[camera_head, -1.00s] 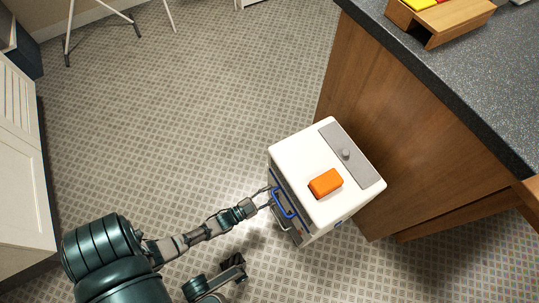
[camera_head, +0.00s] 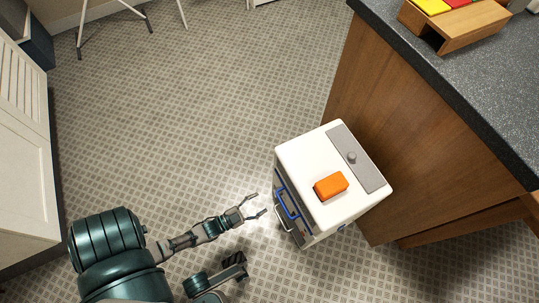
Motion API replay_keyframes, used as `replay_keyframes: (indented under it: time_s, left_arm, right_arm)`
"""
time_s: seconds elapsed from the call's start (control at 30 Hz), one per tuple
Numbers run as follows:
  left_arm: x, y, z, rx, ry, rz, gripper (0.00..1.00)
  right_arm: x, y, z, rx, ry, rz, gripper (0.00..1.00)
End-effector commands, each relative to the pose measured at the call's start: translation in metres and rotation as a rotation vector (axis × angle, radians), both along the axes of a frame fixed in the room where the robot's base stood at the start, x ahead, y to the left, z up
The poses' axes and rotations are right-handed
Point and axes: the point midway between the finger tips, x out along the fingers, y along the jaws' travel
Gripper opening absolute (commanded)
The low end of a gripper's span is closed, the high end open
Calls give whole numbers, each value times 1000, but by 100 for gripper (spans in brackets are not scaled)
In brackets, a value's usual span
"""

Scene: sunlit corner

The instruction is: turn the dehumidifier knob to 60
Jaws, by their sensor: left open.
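The white dehumidifier (camera_head: 308,158) stands on the floor against the wooden counter. Its small grey knob (camera_head: 352,157) sits on a grey panel (camera_head: 363,172) along the right side of its top. The number the knob points to is too small to read. My left gripper (camera_head: 258,204) is open and empty, to the left of the dehumidifier's front and apart from it. A dark jointed part of mine (camera_head: 234,266) shows below it; I cannot tell whether it is the right gripper.
An orange block (camera_head: 331,186) lies on the dehumidifier's top, left of the panel. A blue handle (camera_head: 288,203) and a metal handle (camera_head: 281,220) are on its front. The counter (camera_head: 447,80) rises at the right. A white cabinet (camera_head: 22,165) stands at the left. The floor between is clear.

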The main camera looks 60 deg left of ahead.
Motion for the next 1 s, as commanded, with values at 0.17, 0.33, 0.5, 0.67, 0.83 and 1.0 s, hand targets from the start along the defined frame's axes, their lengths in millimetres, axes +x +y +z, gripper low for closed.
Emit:
replay_keyframes:
  time_s: [0.17,0.33,0.5,0.67,0.83,1.0]
  left_arm:
    - [-32,1,-3,0,2,0,61]
    - [-45,1,-3,-1,0,0,61]
    - [-47,1,-3,-1,0,-1,61]
    - [-47,1,-3,-1,0,-1,61]
    - [-47,1,-3,-1,0,-1,61]
    - [-43,-1,0,-5,-9,-4,61]
  right_arm:
    - [0,0,0,1,-1,0,40]
    - [0,0,0,1,-1,0,40]
    - [0,0,0,1,-1,0,40]
    - [3,0,-1,0,2,0,40]
    - [3,0,-1,0,2,0,40]
    - [1,0,0,2,1,-1,40]
